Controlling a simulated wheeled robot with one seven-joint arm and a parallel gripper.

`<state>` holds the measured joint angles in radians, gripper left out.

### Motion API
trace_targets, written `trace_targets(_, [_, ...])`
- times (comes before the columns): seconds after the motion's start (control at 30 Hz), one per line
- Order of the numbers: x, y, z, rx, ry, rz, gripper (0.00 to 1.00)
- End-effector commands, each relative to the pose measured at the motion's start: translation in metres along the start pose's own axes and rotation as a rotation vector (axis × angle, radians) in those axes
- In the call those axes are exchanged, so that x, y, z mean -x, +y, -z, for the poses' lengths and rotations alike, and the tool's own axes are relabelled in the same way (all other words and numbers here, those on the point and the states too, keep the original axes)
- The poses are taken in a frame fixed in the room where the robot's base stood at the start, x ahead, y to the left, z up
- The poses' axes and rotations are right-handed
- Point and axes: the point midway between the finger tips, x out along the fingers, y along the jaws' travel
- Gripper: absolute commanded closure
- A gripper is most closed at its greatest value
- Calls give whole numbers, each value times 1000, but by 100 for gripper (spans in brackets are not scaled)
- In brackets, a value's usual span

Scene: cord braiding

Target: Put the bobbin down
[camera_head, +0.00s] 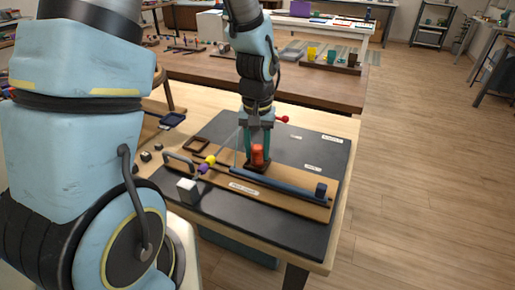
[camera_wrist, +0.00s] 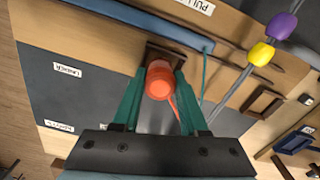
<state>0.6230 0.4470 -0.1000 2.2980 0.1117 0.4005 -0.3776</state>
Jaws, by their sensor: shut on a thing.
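The orange-red bobbin (camera_head: 258,154) is upright between the green fingers of my gripper (camera_head: 258,148), which is shut on it. In the wrist view the bobbin (camera_wrist: 159,82) shows end-on between the fingertips (camera_wrist: 160,86). A dark square holder (camera_head: 257,167) is directly beneath it on the wooden board (camera_head: 299,205). The holder's rim also shows behind the bobbin in the wrist view (camera_wrist: 166,50). I cannot tell whether the bobbin touches the holder's floor. A short orange cord (camera_wrist: 175,108) trails from the bobbin toward my gripper.
A blue bar (camera_head: 283,184) runs along the board beside the holder. Purple (camera_head: 204,169) and yellow (camera_head: 210,160) beads sit left of it, near a white cube (camera_head: 187,190). An empty square frame (camera_head: 197,144) lies further left. The black mat (camera_head: 318,152) is mostly clear at right.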

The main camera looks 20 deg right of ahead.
Motion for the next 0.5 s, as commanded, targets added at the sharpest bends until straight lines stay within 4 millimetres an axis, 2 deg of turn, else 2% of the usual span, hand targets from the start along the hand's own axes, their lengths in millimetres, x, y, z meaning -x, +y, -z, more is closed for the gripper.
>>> trace_targets(0.5, [-9, 0, 0, -1, 0, 0, 100])
